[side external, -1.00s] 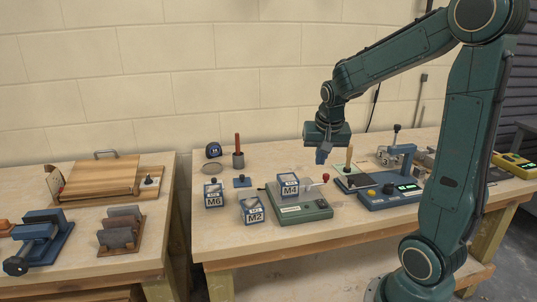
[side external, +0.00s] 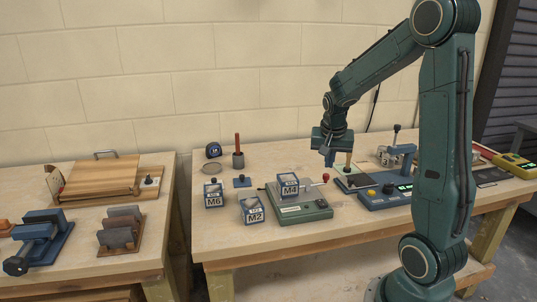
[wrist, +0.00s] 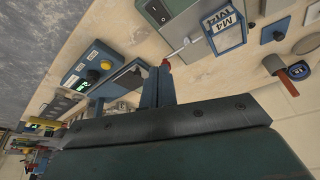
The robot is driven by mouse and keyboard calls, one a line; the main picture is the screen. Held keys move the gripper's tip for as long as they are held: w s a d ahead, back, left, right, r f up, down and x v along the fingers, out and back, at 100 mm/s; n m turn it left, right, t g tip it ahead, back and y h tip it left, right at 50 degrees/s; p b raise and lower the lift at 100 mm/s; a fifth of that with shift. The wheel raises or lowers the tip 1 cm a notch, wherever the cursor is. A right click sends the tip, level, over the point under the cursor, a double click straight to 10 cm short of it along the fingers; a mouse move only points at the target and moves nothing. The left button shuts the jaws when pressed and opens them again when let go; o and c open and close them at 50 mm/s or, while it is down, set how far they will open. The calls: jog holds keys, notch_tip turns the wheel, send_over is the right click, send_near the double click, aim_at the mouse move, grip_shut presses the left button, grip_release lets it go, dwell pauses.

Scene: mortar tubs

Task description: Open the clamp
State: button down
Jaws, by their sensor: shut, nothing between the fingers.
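The clamp seems to be the grey metal mechanism with an upright black-tipped handle (side external: 396,129), towards the back of the right-hand bench. A blue frame in front partly hides it, so I cannot tell its jaw state. My gripper (side external: 329,161) is shut and empty, pointing down above the bench, left of the clamp and apart from it. In the wrist view my gripper's fingers (wrist: 156,88) point up the picture; I cannot make out the clamp clearly there.
A blue device (side external: 372,201) with a green display stands in front of the clamp. A green box (side external: 305,212) with a red-knobbed lever and the M4 bin (side external: 289,190) lie left, below my gripper. The M6 bin (side external: 213,201) and M2 bin (side external: 253,215) stand farther left.

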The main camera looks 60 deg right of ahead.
aim_at(326, 175)
jog(key=x, duration=0.9)
jog(key=shift+f, duration=0.3)
jog(key=shift+w+d+f, duration=0.1)
jog(key=shift+w+d, duration=0.1)
jog(key=shift+d, duration=0.25)
jog(key=shift+w+d+f, duration=0.1)
jog(key=shift+w+d, duration=0.05)
jog(key=shift+d, duration=0.3)
jog(key=shift+w+d, duration=0.2)
jog(key=shift+d, duration=0.35)
jog(key=shift+w+d, duration=0.2)
jog(key=shift+d, duration=0.3)
jog(key=shift+w+d+n, duration=0.1)
jog(key=shift+d+n, duration=0.2)
jog(key=shift+n, duration=0.3)
jog(key=shift+w+d+n+t+y, duration=0.2)
jog(key=shift+d+n+t, duration=0.15)
jog(key=shift+n, duration=0.35)
jog(key=shift+w+d+n+t+y, duration=0.1)
jog(key=shift+d+n+t+y, duration=0.2)
jog(key=shift+n, duration=0.4)
jog(key=shift+w+d+n+t+y, duration=0.2)
jog(key=shift+w+d+n, duration=0.25)
jog(key=shift+w+n, duration=0.35)
jog(key=shift+w+d+n+t+y, duration=0.2)
jog(key=shift+w+d+n, duration=0.25)
jog(key=shift+w+n, duration=0.3)
jog(key=shift+w+d+n+t+y, duration=0.2)
jog(key=shift+w+d+n, duration=0.25)
jog(key=shift+w+n, duration=0.35)
